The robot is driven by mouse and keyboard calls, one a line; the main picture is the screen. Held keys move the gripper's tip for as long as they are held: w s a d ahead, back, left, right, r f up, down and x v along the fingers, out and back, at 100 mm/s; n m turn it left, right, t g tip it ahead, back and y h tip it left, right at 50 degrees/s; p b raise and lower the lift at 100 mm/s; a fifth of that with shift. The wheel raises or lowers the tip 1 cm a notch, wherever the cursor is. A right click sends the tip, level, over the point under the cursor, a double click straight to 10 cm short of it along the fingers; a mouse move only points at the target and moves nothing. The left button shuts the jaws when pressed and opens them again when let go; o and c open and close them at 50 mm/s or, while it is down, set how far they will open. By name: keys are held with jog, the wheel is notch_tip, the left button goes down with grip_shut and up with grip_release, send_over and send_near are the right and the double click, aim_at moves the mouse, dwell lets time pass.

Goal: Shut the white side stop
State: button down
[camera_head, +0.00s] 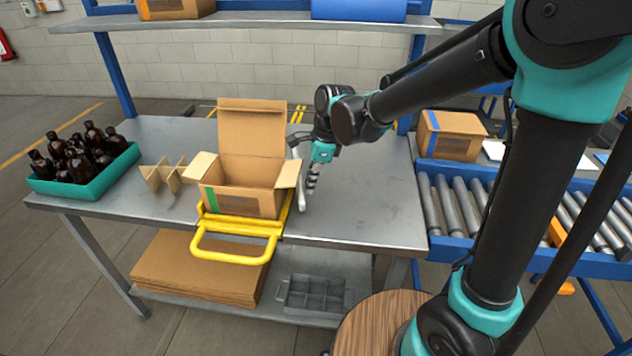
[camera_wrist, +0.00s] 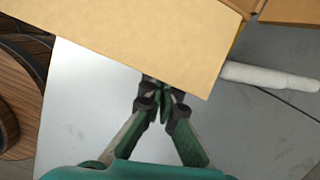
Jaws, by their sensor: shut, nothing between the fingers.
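The white side stop (camera_wrist: 270,77) shows in the wrist view as a pale rounded bar sticking out from beside the open cardboard box (camera_head: 242,187). In the head view its pale end (camera_head: 301,196) shows just right of the box, partly hidden by my gripper (camera_head: 312,182). My gripper points down at the box's right side, with its fingers together and empty. In the wrist view my gripper (camera_wrist: 160,93) has its fingertips at the edge of a box flap (camera_wrist: 140,35), which hides part of them. The stop lies apart from the fingertips there.
A yellow frame with a handle (camera_head: 232,257) sits at the box's front. A teal tray (camera_head: 90,187) of amber bottles and a cardboard divider (camera_head: 163,178) stand left. The grey table (camera_head: 375,220) is clear on the right, before the roller conveyor (camera_head: 450,205). A shelf (camera_head: 270,18) hangs above.

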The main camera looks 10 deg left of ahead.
jog(key=shift+s+a+m+t, duration=0.25)
jog(key=shift+a+m, duration=0.2)
jog(key=shift+m, duration=0.25)
jog(key=shift+s+a+m+t, duration=0.15)
jog(key=shift+s+a+m, duration=0.1)
jog(key=shift+a+m, duration=0.35)
jog(key=shift+d, duration=0.1)
